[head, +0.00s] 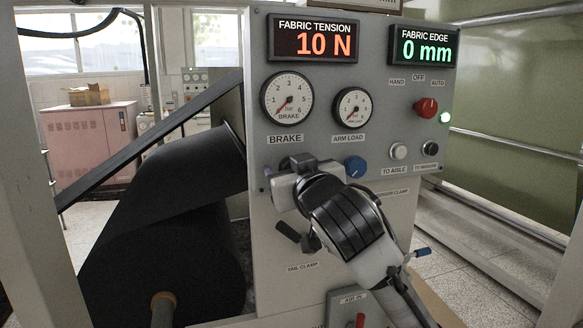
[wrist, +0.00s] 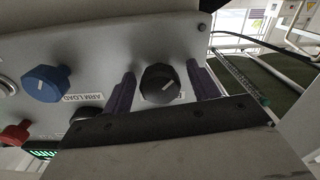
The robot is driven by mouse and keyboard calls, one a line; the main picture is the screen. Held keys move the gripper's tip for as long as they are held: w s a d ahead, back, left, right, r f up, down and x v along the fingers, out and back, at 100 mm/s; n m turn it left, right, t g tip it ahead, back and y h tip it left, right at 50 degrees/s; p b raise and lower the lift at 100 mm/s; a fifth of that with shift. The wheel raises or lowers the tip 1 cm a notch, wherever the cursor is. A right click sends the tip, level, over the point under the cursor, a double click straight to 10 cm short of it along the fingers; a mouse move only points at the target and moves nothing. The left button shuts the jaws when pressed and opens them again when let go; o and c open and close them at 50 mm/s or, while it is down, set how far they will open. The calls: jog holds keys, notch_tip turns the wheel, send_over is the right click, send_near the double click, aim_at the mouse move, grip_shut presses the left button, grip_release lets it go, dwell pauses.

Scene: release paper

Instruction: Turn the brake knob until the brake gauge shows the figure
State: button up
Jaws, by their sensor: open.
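The brake gauge (head: 287,98) is a white dial on the grey panel in the head view. Its red needle points to the lower left, close to the zero end. The black brake knob (wrist: 160,84) shows in the wrist view between the two purple fingers of my gripper (wrist: 162,76). In the head view my gripper (head: 283,185) is at the panel below the BRAKE label (head: 285,138) and hides the knob.
The blue arm load knob (head: 354,167) is just right of my gripper. A red selector knob (head: 426,107), white button (head: 398,151) and black button (head: 430,149) are farther right. The tension display (head: 313,39) reads 10 N. A black fabric roll (head: 175,265) is at left.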

jog(key=shift+c, duration=0.2)
jog(key=c, duration=0.9)
jog(key=shift+c, duration=0.2)
